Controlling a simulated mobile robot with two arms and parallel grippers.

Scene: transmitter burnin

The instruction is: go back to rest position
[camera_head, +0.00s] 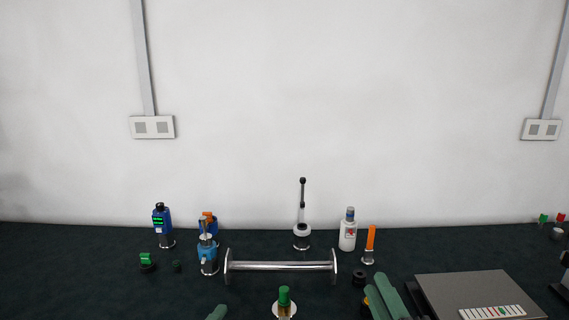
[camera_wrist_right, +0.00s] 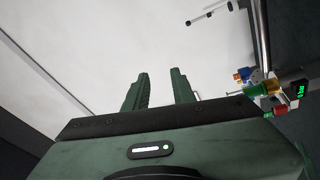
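My right gripper (camera_head: 388,298) shows at the bottom right of the head view, over the near part of the dark bench, left of a grey flat device. In the right wrist view its two green fingers (camera_wrist_right: 160,92) stand apart with nothing between them. Only a small green tip of my left gripper (camera_head: 217,313) shows at the bottom edge of the head view. Whether it is open or shut is hidden. A blue transmitter with a lit green display (camera_head: 161,222) stands at the back left of the bench. A second blue transmitter (camera_head: 208,250) stands right of it.
A metal pipe with flanged ends (camera_head: 280,266) lies mid-bench. Behind it are a black-handled lever fitting (camera_head: 302,228), a white bottle (camera_head: 348,232) and an orange-handled part (camera_head: 370,242). A green-capped part (camera_head: 284,298) is at the front. The grey device (camera_head: 470,290) lies at right.

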